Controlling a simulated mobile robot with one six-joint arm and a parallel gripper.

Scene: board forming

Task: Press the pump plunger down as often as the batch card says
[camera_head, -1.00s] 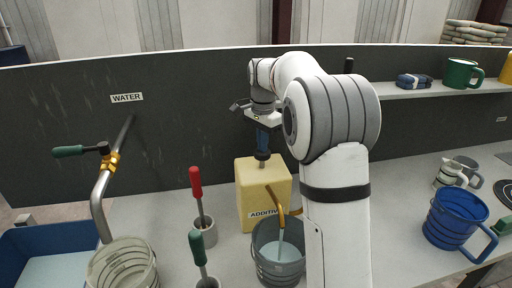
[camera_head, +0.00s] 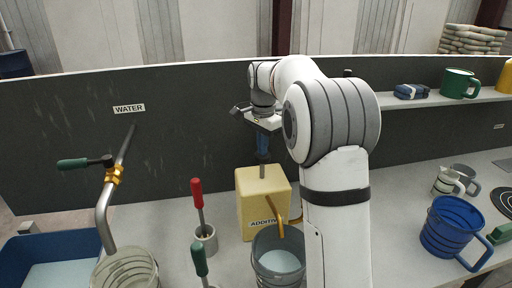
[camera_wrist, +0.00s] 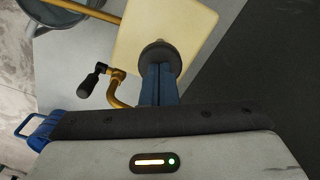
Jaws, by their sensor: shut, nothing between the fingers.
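The yellow additive container (camera_head: 255,215) stands on the bench in the head view, with a grey plunger stem (camera_head: 262,172) rising from its top. In the wrist view the plunger's dark round head (camera_wrist: 158,54) is over the yellow container (camera_wrist: 160,20). My gripper (camera_head: 262,155) is above the container, pointing down, its blue fingers (camera_wrist: 158,82) shut with nothing between them. The fingertips are at the plunger head; I cannot tell whether they touch. A brass spout (camera_head: 276,212) points into a grey bucket (camera_head: 278,258) holding pale liquid. I see no batch card.
Red-handled (camera_head: 199,205) and green-handled (camera_head: 200,260) tools stand left of the container. A water pipe (camera_head: 107,205) is further left. A blue jug (camera_head: 452,228) stands at right. A dark panel (camera_head: 190,130) and shelf (camera_head: 395,98) are behind.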

